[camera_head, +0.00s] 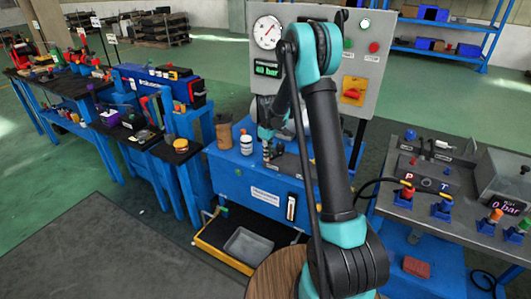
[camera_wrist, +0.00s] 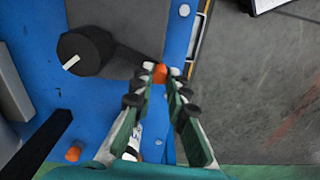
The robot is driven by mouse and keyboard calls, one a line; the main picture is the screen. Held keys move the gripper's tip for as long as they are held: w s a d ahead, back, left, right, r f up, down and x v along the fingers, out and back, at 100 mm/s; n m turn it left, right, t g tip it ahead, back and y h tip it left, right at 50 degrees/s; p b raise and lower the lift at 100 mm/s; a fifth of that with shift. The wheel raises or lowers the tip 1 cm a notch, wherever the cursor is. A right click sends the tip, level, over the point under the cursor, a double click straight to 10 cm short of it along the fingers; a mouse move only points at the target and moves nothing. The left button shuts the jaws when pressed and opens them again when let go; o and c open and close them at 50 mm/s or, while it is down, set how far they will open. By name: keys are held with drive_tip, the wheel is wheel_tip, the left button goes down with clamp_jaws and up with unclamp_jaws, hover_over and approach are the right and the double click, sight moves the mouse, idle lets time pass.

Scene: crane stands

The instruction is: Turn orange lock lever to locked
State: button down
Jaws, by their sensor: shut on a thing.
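The orange lock lever (camera_wrist: 160,73) shows in the wrist view as a small orange end between my fingertips, at the edge of a blue surface. My gripper (camera_wrist: 160,72) is shut on it, with a fingertip on either side. The rest of the lever is hidden, so I cannot tell which way it points. In the head view my gripper (camera_head: 268,150) is low over the blue bench (camera_head: 228,168), and the lever cannot be made out there.
A black round knob (camera_wrist: 85,50) with a white mark is left of my gripper. Another small orange piece (camera_wrist: 73,153) lies at lower left. A white bottle (camera_head: 246,144) and a brown container (camera_head: 224,133) stand on the bench. A grey gauge panel (camera_head: 335,55) rises behind.

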drive_tip(key=shift+s+d+n, duration=0.5)
drive_tip(key=shift+n, duration=0.5)
drive_tip(key=shift+s+d+n, duration=0.45)
drive_tip(key=shift+d+n, duration=0.05)
drive_tip(key=shift+n, duration=0.5)
drive_tip(key=c, duration=1.5)
unclamp_jaws()
drive_tip(key=shift+d, duration=0.1)
drive_tip(key=shift+r, duration=0.15)
wheel_tip(320, 180, up, 12)
drive_tip(key=shift+f, duration=0.1)
